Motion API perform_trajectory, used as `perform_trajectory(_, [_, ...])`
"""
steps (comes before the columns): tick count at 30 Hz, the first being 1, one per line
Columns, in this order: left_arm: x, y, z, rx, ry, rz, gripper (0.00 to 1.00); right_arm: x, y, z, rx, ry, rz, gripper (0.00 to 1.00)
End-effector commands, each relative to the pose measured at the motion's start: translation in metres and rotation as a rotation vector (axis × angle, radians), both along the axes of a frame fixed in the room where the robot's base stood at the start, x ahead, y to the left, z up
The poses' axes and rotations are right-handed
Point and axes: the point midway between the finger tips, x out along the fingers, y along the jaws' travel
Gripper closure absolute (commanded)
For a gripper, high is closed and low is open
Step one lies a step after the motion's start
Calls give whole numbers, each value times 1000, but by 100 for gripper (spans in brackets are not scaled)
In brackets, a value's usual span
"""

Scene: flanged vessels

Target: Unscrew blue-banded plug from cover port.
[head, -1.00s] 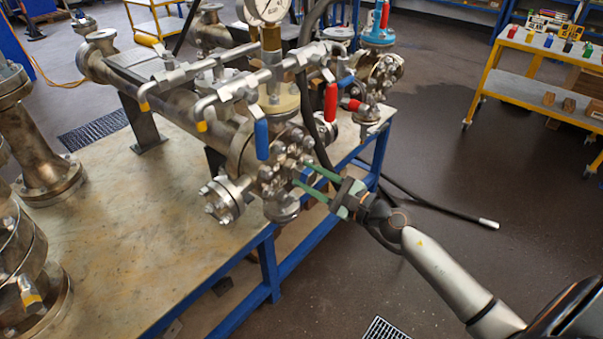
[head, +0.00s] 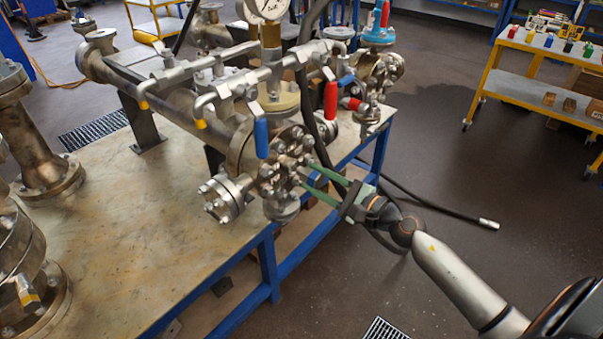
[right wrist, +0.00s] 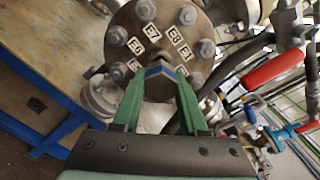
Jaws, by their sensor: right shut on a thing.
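The cover (right wrist: 135,25) is a round bolted flange with stamped white labels, facing my right gripper in the right wrist view. It also shows on the end of the horizontal vessel in the head view (head: 287,158). The blue-banded plug (right wrist: 159,73) is a small metal piece between the green fingertips, in front of the cover's middle. My right gripper (right wrist: 158,80) is shut on the plug; in the head view (head: 304,180) its fingers reach the cover from the right. The plug's inner end is hidden, so I cannot tell whether it is still in the port. My left gripper is not in view.
A blue-handled valve (head: 261,139) and a red-handled valve (head: 331,101) hang close above the fingers. A black hose (head: 316,125) passes behind them. The workbench (head: 130,235) has free room at the front left. A yellow cart (head: 540,85) stands far right.

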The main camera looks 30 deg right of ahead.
Motion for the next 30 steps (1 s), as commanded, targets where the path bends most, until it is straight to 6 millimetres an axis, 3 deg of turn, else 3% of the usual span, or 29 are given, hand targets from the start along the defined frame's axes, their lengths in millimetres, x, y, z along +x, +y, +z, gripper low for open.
perform_trajectory(13, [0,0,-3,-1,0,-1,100,-5,-2,0,1,0,-1,100])
perform_trajectory(24, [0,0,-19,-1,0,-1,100,-36,-15,-2,0,-1,-1,100])
perform_trajectory(30, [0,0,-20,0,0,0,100,-40,-16,1,1,-1,0,100])
